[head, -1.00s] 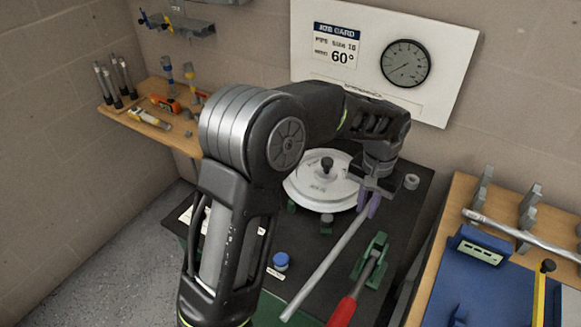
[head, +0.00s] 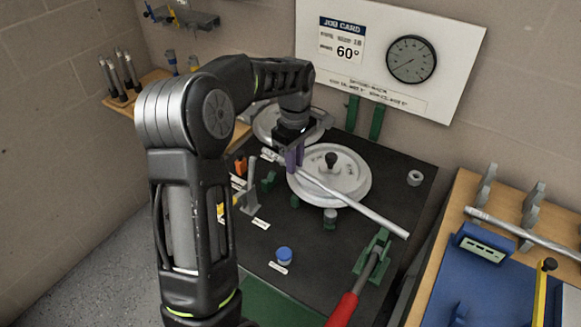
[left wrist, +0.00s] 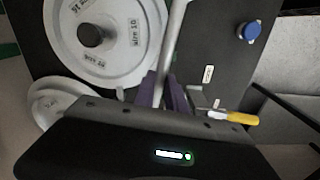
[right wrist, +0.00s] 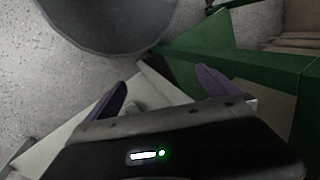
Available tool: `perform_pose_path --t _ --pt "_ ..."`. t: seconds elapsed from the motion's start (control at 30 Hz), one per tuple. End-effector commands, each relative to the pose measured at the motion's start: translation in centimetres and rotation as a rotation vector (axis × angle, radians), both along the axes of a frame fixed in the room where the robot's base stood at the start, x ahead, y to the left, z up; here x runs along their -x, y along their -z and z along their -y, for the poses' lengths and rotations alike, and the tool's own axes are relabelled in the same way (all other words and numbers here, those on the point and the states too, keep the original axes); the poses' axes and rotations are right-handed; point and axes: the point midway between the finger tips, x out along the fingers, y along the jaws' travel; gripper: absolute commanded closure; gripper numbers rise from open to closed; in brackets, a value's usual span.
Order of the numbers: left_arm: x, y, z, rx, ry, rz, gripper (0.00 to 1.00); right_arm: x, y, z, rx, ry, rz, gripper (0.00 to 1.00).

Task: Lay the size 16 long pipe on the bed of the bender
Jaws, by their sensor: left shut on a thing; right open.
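My left gripper (head: 294,157) is shut on a long grey pipe (head: 360,211) near its far-left end. In the head view the pipe slants to the lower right, over the edge of a round white former (head: 345,164) on the dark bender bed (head: 315,268). I cannot tell whether the pipe touches the bed. In the left wrist view the pipe (left wrist: 176,45) runs up from the purple fingers (left wrist: 166,95), beside the white former (left wrist: 130,62). My right gripper (right wrist: 163,90) is open and empty, over a pale surface in the right wrist view; the head view does not show it.
A green clamp with a red handle (head: 343,308) stands at the bed's front right. A blue knob (head: 283,255) and green posts stand on the bed. A second white disc (head: 268,122) lies behind. Another pipe (head: 515,228) rests on racks at the right bench.

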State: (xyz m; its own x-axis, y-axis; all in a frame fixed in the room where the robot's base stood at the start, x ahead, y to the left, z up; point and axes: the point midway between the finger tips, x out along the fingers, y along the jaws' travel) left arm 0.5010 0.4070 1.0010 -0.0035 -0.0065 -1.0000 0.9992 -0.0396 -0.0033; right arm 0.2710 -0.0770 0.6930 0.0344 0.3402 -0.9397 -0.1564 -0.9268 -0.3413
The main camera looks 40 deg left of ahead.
Motion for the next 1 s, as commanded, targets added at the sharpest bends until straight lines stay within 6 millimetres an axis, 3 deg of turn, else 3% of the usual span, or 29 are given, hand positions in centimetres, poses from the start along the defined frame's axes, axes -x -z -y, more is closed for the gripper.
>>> perform_pose_path --t 0.2,0.6,1.0 --pt "0.5 1.0 -1.0 -0.001 -0.153 0.003 1.0 0.0 0.4 -0.1 -0.002 -0.001 0.002 0.0" --pt "0.4 0.9 -0.8 0.002 -0.151 0.003 1.0 0.0 0.3 -0.1 -0.002 0.0 0.001 0.0" --pt "0.5 3.4 -0.9 0.002 -0.152 0.002 1.0 -0.2 1.9 -0.1 -0.005 -0.002 0.007 0.0"
